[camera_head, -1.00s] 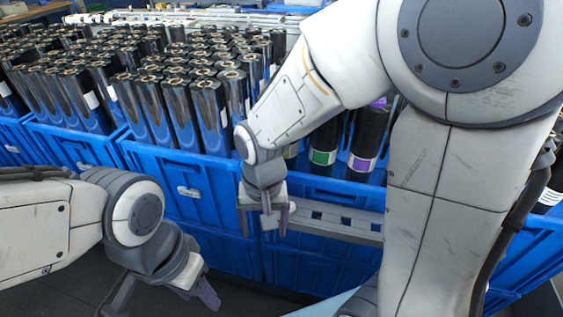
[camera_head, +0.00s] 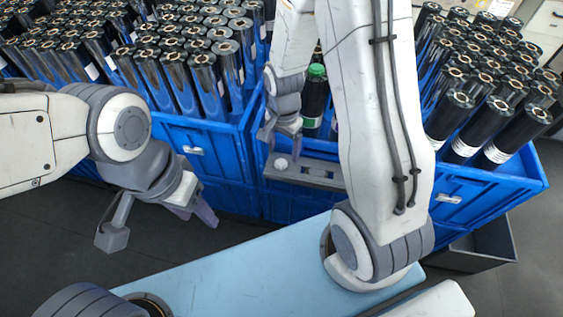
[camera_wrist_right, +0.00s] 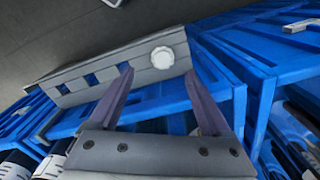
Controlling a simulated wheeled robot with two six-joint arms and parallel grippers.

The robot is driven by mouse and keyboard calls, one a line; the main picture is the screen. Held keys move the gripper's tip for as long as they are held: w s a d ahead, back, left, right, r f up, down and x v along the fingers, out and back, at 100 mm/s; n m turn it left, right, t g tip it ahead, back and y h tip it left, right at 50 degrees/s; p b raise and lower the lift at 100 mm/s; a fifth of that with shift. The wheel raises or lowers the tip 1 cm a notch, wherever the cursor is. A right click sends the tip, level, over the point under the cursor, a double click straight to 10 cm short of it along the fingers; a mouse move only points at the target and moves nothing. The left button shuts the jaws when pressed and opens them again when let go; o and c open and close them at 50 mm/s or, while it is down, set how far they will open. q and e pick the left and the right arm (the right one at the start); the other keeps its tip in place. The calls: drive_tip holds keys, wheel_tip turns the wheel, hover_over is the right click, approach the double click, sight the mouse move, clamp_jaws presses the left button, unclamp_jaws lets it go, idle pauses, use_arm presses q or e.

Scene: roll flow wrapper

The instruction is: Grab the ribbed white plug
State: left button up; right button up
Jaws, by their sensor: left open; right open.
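The ribbed white plug (camera_head: 281,164) sits on a grey slotted tray (camera_head: 322,176) at the front of a blue crate. In the right wrist view the plug (camera_wrist_right: 162,58) is a round white disc near one end of the grey tray (camera_wrist_right: 108,75). My right gripper (camera_head: 283,146) is open just above the plug in the head view. In the right wrist view its two purple fingers (camera_wrist_right: 160,92) are apart, with the plug beyond them and between their tips. My left gripper (camera_head: 158,226) is open and empty, low at the left, away from the tray.
Blue crates (camera_head: 215,145) full of dark film rolls (camera_head: 175,75) stand behind and beside the tray. A dark open box (camera_head: 480,245) is on the floor at right. Floor in front of the left crates is clear.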

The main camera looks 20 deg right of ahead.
sight(281, 162)
drive_tip(key=f, duration=0.2)
drive_tip(key=f+p, duration=0.1)
drive_tip(key=shift+a+f, duration=0.3)
drive_tip(key=shift+f, duration=0.8)
drive_tip(key=shift+c, duration=0.4)
clamp_jaws()
drive_tip(key=shift+r, duration=0.15)
